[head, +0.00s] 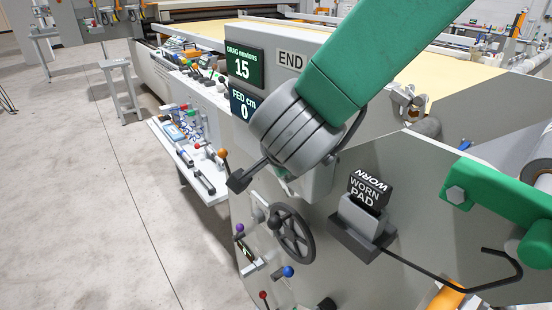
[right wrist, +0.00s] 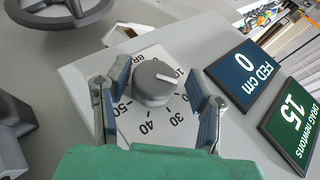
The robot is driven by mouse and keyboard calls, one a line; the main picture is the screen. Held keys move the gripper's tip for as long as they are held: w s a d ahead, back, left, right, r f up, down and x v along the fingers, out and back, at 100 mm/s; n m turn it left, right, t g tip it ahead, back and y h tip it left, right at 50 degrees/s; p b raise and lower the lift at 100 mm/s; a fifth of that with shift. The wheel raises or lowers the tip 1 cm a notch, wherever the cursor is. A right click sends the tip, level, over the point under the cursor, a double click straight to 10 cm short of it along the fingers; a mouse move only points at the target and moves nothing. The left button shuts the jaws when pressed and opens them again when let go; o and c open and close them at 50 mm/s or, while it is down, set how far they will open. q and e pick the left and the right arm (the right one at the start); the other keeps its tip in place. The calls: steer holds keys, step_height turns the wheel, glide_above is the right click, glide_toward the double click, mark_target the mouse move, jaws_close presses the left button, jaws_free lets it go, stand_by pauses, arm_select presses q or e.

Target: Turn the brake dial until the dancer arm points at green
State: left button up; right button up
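My right gripper (right wrist: 163,88) straddles the knob in the right wrist view, a blue pad on either side, open; contact is not clear. In the head view the dial and right fingertips are hidden behind my grey wrist. I cannot make out the dancer arm or its green mark for certain. My left gripper is not in view.
The DRAG newtons display (head: 244,66) reads 15; the FED cm display (head: 244,104) reads 0. A spoked handwheel (head: 291,235) is below my wrist. A WORN PAD block (head: 364,195) and a black hooked rod (head: 440,282) are at right. A tool tray (head: 207,186) stands left.

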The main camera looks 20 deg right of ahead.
steer(key=shift+s+f, duration=0.1)
steer(key=shift+s, duration=0.05)
steer(key=v, duration=1.2)
